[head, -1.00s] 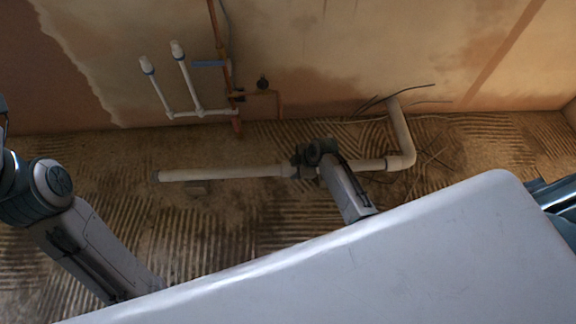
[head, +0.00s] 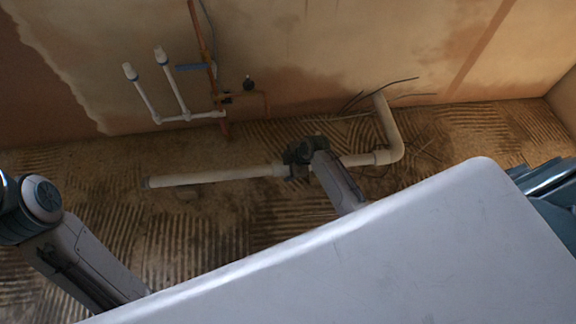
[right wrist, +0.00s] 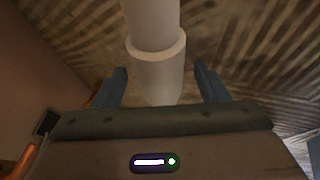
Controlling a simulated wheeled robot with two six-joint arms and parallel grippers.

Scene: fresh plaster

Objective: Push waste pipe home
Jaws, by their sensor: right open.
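The white waste pipe (head: 215,175) lies low along the combed floor, with its dark-ended left end free. Its right part (head: 360,160) meets an elbow that turns up towards the wall. My right gripper (head: 293,168) is at the middle of the pipe in the head view. In the right wrist view the open fingers of my right gripper (right wrist: 163,86) stand either side of a pipe collar (right wrist: 158,70), with gaps on both sides. A narrower pipe (right wrist: 150,20) enters this collar. How deep it sits cannot be told. The left arm shows, but its gripper is hidden.
A large white panel-like surface (head: 400,250) fills the lower right and hides the floor behind it. Two white upright pipes (head: 172,82) and copper pipes (head: 205,60) stand at the wall.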

